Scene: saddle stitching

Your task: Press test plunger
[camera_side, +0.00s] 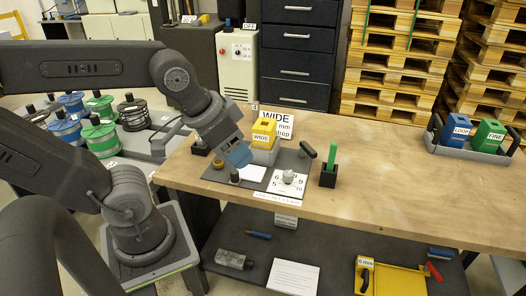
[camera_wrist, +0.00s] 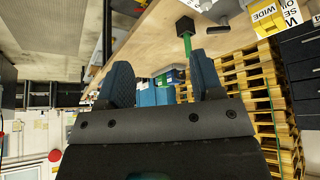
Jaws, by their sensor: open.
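A dark station plate (camera_side: 216,173) lies on the wooden bench. A small black-topped knob (camera_side: 235,176) stands upright at its front left and looks like the test plunger, though I cannot be sure. My gripper (camera_side: 238,158) hangs just above and behind this knob in the side view, with a gap between them. Its two blue fingers stand apart and empty in the wrist view (camera_wrist: 161,68). The plate also carries a white dial panel (camera_side: 288,186) with numbers and a grey knob. A yellow WIDE block (camera_side: 264,131) sits behind. The plunger does not show clearly in the wrist view.
A black lever handle (camera_side: 307,150) and a black holder with a green stick (camera_side: 328,177) stand right of the plate. A tray with blue LOOP and green FINE blocks (camera_side: 487,138) is at the far right. The bench (camera_side: 400,180) between is clear.

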